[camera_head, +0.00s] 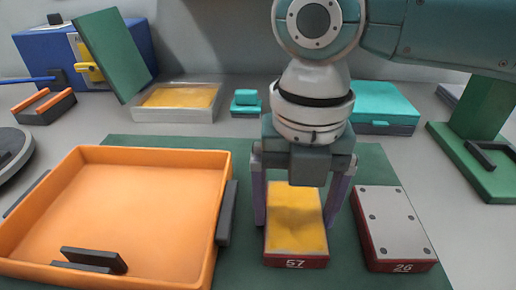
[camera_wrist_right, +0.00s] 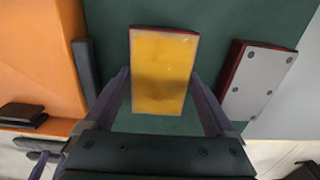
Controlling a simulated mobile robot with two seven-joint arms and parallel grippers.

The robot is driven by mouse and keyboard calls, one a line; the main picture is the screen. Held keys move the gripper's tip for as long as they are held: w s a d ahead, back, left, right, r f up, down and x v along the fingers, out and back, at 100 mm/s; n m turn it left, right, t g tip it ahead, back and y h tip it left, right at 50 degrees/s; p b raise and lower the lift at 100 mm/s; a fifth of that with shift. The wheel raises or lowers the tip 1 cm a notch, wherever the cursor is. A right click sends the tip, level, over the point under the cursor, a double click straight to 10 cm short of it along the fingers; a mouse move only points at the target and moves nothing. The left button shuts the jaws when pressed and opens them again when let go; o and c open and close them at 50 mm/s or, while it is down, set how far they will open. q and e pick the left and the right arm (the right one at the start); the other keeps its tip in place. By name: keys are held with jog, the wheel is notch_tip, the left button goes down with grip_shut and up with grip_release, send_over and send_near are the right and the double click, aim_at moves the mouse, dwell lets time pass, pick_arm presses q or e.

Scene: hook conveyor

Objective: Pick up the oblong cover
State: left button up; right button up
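My right gripper (camera_head: 297,222) is open above the green mat, pointing down. Its two fingers stand on either side of a red block (camera_head: 296,262) marked 57 with a yellow top, and a gap shows at both sides. The right wrist view shows the yellow top (camera_wrist_right: 162,75) between the fingertips. To its right lies a second red block (camera_head: 400,265) marked 26, topped by an oblong grey plate (camera_head: 388,215) with several dark screws. The plate also shows in the right wrist view (camera_wrist_right: 255,82), outside the fingers.
An orange tray (camera_head: 120,153) with dark handles stands close left of the gripper. A clear box (camera_head: 176,112), a small teal box (camera_head: 246,103) and a larger teal case (camera_head: 384,103) stand behind. A green stand (camera_head: 465,160) is at the right.

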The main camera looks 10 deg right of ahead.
grip_shut()
dwell(0.3)
jog(key=shift+r, duration=0.15)
jog(key=shift+r, duration=0.55)
notch_tip(320, 180, up, 18)
jog(key=p, duration=0.3)
notch_tip(320, 180, up, 5)
jog(key=p, duration=0.5)
send_over(294, 213)
jog(key=shift+f, duration=0.15)
dwell(0.3)
